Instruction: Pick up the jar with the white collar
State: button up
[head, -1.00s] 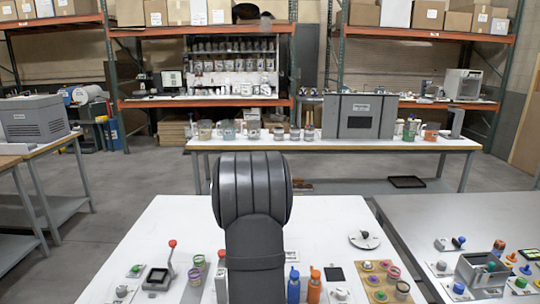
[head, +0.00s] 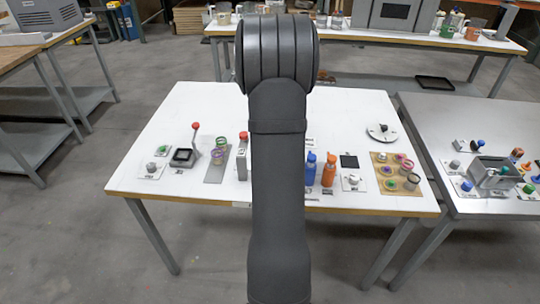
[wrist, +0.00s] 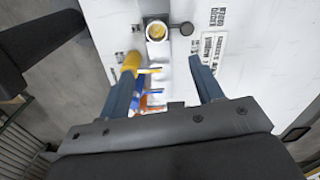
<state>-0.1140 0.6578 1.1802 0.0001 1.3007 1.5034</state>
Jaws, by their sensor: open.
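No jar can be clearly picked out as the one with the white collar. In the wrist view a round pale-rimmed container (wrist: 157,29) with yellow inside sits at the top, beyond my gripper (wrist: 164,60). Its rim looks whitish, but I cannot tell whether that is a collar. My gripper is open, with two blue fingers apart and nothing seen held between them. In the head view jars with a green ring (head: 221,143) and a purple ring (head: 217,157) stand on a grey plate left of my arm. My arm hides the table's middle, and the gripper is not visible there.
A blue bottle (head: 311,169) and an orange bottle (head: 329,170) stand right of my arm. A tan board (head: 378,185) holds several ringed pieces. A red-knobbed lever (head: 195,140) rises at left. A grey table (head: 440,115) with a bin stands at right. The white table's rear is mostly clear.

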notch_tip(320, 180, down, 12)
jog(key=shift+s+d+f, duration=0.1)
jog(key=shift+s+f, duration=0.1)
jog(key=shift+f, duration=1.15)
jog(key=shift+s+f, duration=0.15)
jog(key=shift+f, duration=1.2)
jog(key=c, duration=1.1)
jog(key=shift+c, duration=0.2)
jog(key=shift+r, duration=0.15)
